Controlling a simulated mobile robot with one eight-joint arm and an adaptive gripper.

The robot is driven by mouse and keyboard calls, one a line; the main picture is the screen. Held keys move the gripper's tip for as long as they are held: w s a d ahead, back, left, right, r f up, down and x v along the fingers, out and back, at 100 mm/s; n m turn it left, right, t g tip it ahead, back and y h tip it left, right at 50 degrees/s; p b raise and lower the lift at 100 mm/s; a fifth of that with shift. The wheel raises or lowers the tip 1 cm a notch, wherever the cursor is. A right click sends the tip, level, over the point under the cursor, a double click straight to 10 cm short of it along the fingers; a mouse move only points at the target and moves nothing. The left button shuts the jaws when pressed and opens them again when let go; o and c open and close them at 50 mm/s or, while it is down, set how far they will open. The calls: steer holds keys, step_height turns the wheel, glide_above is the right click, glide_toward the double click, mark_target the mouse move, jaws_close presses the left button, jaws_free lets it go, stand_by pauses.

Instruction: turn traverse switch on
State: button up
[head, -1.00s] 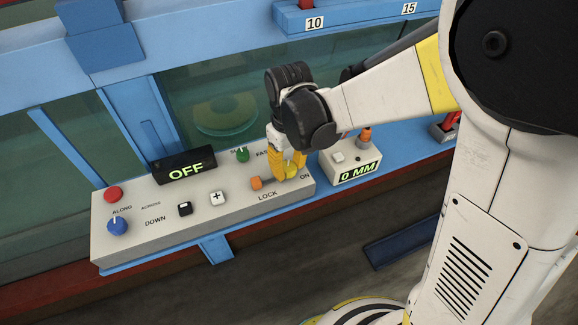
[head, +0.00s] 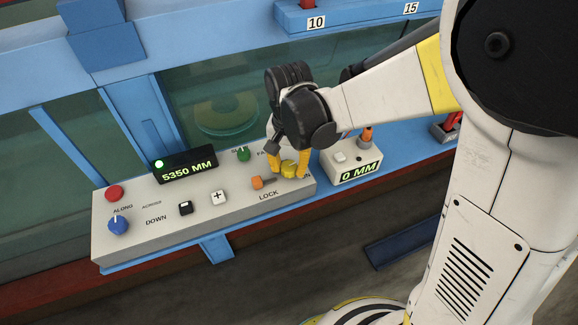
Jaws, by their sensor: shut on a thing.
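The traverse switch, a yellow knob (head: 289,168), sits at the right end of the grey control panel (head: 235,225). My gripper (head: 289,166) points down with its yellow fingers on both sides of this knob, shut on it.
Near the knob are an orange LOCK control (head: 257,183) and a green knob (head: 243,153). A red button (head: 114,193), blue knob (head: 118,225), black button (head: 186,208) and white plus button (head: 219,197) lie left. A small box (head: 352,169) reading 0 MM stands right.

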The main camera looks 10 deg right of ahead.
mark_target(289, 167)
steer(key=shift+m, duration=0.9)
steer(key=o, duration=1.2)
steer(key=shift+r, duration=0.1)
step_height(289, 167, up, 12)
steer(key=shift+f, duration=0.1)
